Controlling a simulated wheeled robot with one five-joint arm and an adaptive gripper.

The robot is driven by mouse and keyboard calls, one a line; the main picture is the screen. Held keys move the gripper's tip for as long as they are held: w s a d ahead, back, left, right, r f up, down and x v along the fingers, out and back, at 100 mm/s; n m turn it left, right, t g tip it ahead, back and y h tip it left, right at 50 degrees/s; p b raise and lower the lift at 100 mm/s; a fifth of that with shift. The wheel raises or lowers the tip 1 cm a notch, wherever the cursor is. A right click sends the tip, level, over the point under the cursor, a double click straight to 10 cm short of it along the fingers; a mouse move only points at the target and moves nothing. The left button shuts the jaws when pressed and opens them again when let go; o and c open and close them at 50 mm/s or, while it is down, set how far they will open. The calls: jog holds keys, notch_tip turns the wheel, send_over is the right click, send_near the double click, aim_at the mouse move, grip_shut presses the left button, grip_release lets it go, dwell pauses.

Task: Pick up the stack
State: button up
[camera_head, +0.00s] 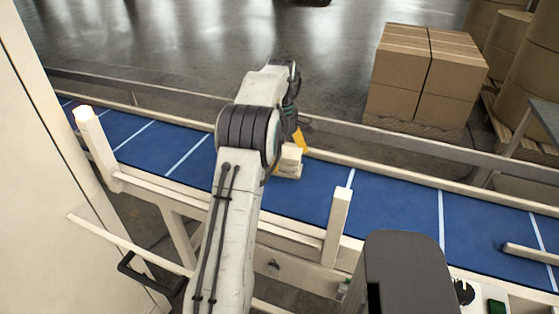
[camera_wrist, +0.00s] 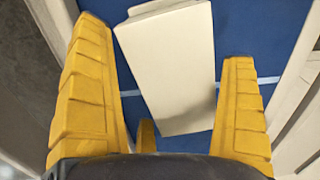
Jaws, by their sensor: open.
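The stack (camera_head: 289,160) is made of cream-coloured blocks, one on top of another, on the blue conveyor belt in the head view. Its left part is hidden behind my arm and gripper. My gripper (camera_head: 302,141) is at the stack, with a yellow finger showing just above and beside it. In the wrist view, the stack's pale top (camera_wrist: 168,65) lies between the two yellow fingers of my gripper (camera_wrist: 165,95), slightly tilted.
The blue belt (camera_head: 390,210) has white cross lines and pale side rails. A pale post (camera_head: 338,213) stands at its near edge, right of my arm. Cardboard boxes (camera_head: 425,75) sit on a pallet beyond. The belt right of the stack is clear.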

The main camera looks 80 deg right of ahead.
jog(key=c, duration=1.1)
jog(key=shift+r, duration=0.1)
jog(key=shift+c, duration=0.2)
